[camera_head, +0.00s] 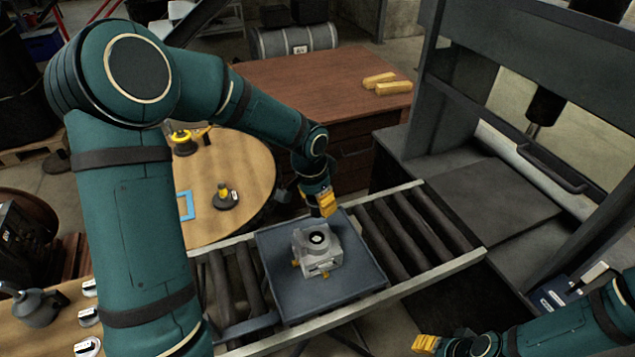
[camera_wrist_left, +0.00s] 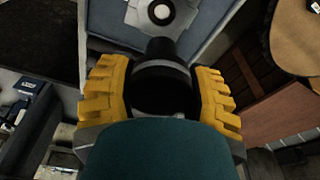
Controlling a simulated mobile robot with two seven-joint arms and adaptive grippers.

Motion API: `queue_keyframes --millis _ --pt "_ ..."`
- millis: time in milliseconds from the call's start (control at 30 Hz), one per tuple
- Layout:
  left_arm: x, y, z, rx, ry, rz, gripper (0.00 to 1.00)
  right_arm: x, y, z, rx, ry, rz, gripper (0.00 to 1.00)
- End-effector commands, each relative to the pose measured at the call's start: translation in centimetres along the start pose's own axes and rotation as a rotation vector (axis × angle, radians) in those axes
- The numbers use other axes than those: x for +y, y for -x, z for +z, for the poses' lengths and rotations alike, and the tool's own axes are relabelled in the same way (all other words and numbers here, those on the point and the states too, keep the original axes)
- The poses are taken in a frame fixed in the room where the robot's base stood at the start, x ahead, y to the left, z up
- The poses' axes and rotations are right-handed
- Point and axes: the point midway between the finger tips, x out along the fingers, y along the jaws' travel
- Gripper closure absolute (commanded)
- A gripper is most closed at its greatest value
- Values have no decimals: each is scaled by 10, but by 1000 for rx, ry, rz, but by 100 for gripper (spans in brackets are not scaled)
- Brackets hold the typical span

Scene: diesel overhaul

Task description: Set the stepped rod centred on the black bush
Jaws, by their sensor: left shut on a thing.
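The black bush (camera_head: 317,237) shows as a dark ring with a pale centre on top of a grey metal block (camera_head: 325,258). It also shows at the top of the left wrist view (camera_wrist_left: 160,12). My left gripper (camera_head: 325,204) is just behind and above the block, apart from it. In the left wrist view its yellow fingers are shut on the dark stepped rod (camera_wrist_left: 161,75), whose narrower end points toward the bush. In the head view I cannot make out the rod. My right gripper (camera_head: 446,345) is at the bottom right, away from the block; its jaw opening is unclear.
The block sits on a grey plate (camera_head: 285,283) across the roller conveyor (camera_head: 425,232). A large press frame (camera_head: 425,110) stands at right. A round wooden table (camera_head: 245,165) and a brown workbench (camera_head: 310,85) lie behind. The plate around the block is mostly bare.

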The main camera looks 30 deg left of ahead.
Motion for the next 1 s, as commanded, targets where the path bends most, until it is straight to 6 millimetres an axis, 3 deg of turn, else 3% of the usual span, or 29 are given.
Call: queue_keyframes --millis 267,700,1000 --pt "-1 -16 2 0 -6 0 83 5 -11 2 1 -2 1 53" --pt "0 -65 9 1 -5 0 83 18 -50 6 3 -3 7 53" --pt "0 -67 10 1 -5 -1 83 18 -52 7 3 -3 8 53"
